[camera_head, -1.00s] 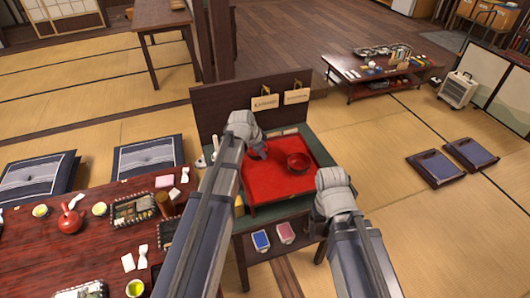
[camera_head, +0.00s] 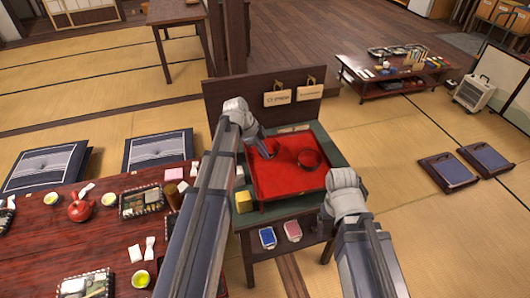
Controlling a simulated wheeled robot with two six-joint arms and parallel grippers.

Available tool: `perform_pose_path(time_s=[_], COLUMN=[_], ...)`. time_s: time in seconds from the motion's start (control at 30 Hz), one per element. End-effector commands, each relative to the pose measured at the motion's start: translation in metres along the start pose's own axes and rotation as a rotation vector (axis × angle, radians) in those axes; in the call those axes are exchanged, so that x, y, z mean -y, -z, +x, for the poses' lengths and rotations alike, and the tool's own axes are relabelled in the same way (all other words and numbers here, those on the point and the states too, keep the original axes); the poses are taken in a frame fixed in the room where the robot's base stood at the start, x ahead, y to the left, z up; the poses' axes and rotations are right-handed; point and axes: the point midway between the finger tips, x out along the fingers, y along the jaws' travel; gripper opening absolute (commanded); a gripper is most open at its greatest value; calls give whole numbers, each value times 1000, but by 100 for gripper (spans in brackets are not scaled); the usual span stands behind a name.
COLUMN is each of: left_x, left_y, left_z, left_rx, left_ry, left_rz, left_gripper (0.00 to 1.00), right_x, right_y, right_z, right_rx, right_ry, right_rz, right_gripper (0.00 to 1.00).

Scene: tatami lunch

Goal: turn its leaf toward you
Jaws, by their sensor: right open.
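A dark red bowl (camera_head: 309,160) stands on the red tray (camera_head: 285,182), at its right side. No leaf can be made out on the bowl at this size. My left gripper (camera_head: 267,150) reaches over the tray's far left part, left of the bowl and apart from it. Its fingertips are too small and dark to show whether they are open. My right gripper (camera_head: 344,182) is by the tray's right edge, nearer to me than the bowl. It is open, though its hand largely hides its fingers, and it is apart from the bowl.
The tray lies on a small green-topped stand with a dark back panel (camera_head: 230,100) carrying two tags. A yellow block (camera_head: 244,202) is at its left edge. Blue (camera_head: 268,237) and pink (camera_head: 292,230) packs sit on the shelf below. A laid table (camera_head: 105,250) is close at left.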

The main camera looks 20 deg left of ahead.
Motion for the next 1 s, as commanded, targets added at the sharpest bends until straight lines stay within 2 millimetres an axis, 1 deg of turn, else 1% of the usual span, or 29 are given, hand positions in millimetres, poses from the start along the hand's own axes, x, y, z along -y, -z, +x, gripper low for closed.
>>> perform_pose_path(time_s=[0.37,0.73,0.8,1.0], left_x=[0,-1,0,0], left_y=[0,-2,-2,-2], left_z=[0,5,4,4], left_rx=[0,0,0,1], left_ry=[1,1,1,1], left_rz=[-1,-1,-1,-1], left_gripper=[0,0,11,33], right_x=[0,0,0,0], right_y=[0,0,0,0], right_z=[0,5,4,4], right_rx=[0,0,0,0], right_ry=[0,0,0,0], right_rz=[0,0,0,0], right_gripper=[82,82,82,82])
